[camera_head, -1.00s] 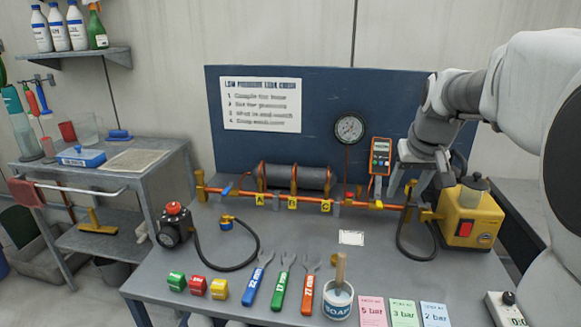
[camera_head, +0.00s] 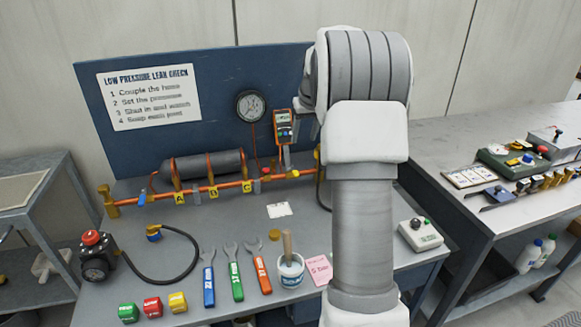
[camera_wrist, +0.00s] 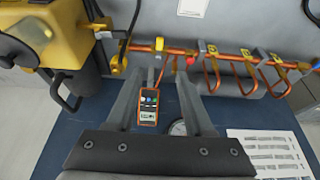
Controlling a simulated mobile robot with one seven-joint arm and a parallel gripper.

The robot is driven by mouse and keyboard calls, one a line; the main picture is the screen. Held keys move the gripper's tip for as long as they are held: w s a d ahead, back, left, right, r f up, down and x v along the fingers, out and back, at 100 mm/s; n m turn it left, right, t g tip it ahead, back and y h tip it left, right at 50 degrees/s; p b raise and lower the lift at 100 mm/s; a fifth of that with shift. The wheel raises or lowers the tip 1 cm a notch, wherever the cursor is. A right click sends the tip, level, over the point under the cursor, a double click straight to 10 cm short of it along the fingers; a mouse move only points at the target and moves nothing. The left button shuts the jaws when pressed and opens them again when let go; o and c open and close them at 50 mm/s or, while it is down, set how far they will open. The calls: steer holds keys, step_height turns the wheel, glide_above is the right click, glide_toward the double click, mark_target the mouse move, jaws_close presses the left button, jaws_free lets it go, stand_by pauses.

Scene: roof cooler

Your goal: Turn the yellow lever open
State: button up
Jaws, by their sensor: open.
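The wrist view looks at the bench upside down compared with the head view.
An orange meter (camera_wrist: 148,106) shows beside the left finger. A round gauge (camera_head: 250,106) and a sign (camera_head: 150,95) are on the blue board. Wrenches, a soap pot (camera_head: 291,270) and coloured blocks line the bench front. A second bench (camera_head: 470,200) stands right.

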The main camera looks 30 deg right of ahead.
mark_target(296, 173)
steer(key=b+x, duration=0.1)
steer(key=x, duration=1.6)
steer(key=shift+b, duration=0.35)
steer(key=shift+c, duration=0.3)
jaws_close()
